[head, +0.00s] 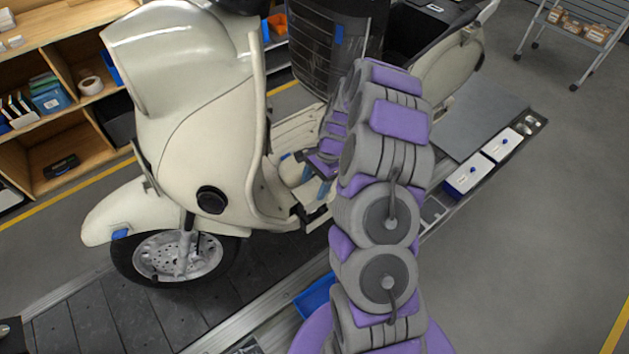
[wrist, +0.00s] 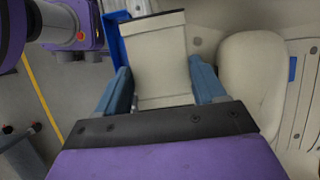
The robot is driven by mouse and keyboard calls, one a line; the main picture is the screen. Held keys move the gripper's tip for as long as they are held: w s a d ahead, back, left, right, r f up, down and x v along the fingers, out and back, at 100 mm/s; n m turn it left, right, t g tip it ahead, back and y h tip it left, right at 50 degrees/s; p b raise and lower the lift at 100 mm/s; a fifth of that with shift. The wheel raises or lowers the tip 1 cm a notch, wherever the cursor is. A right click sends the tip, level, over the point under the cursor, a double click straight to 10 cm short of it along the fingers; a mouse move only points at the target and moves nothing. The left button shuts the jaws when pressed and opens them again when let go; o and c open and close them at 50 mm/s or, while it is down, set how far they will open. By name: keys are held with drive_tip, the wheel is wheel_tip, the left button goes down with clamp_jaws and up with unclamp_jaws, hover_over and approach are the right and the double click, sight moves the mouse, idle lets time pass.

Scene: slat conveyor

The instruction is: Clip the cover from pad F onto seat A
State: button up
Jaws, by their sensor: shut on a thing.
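My gripper (wrist: 160,82) is shut on a cream cover (wrist: 162,62), with one blue finger at each side of it in the wrist view. A rounded cream part (wrist: 250,80) lies to the right of the cover in the wrist view. I read no A or F mark, so I cannot tell seat A or pad F.
The scooter stands on the dark slat conveyor (head: 110,318). A side rail tray holds white boxes (head: 468,176) with blue knobs. A blue bin (head: 314,298) sits by my arm's base. Wooden shelves (head: 60,135) stand at left.

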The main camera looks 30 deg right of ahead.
sight(315, 195)
drive_tip(key=shift+f, duration=2.75)
drive_tip(key=shift+f+p, duration=0.45)
drive_tip(key=shift+p, duration=0.55)
idle(0.4)
drive_tip(key=o, duration=1.2)
drive_tip(key=shift+o, duration=0.2)
drive_tip(key=shift+r, duration=0.1)
